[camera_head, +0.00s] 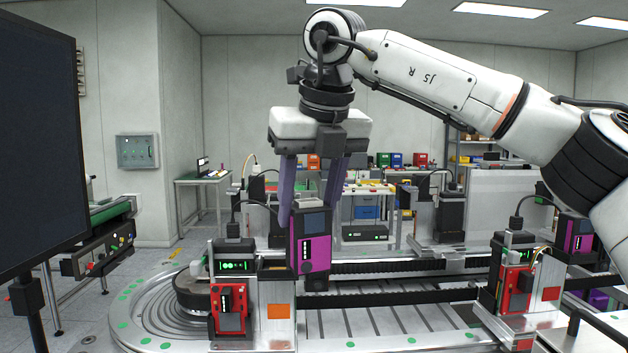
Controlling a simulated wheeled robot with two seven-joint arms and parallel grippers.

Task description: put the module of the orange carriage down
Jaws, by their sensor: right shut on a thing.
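My right gripper (309,203) comes down from above and is shut on a magenta and black module (311,240). The module is upright, with a dark screen and a row of small lights on its front. A silver carriage with a bright orange square (278,311) stands just below and to the left of it on the track. The module's lower end is close to the top of this carriage's plate; I cannot tell whether they touch. The fingertips are partly hidden behind the module. My left gripper is not in view.
A red and black module (229,309) and a black unit with green lights (235,265) are beside the carriage. A dark monitor (38,140) blocks the left edge. The track (375,325) between the carriages is clear.

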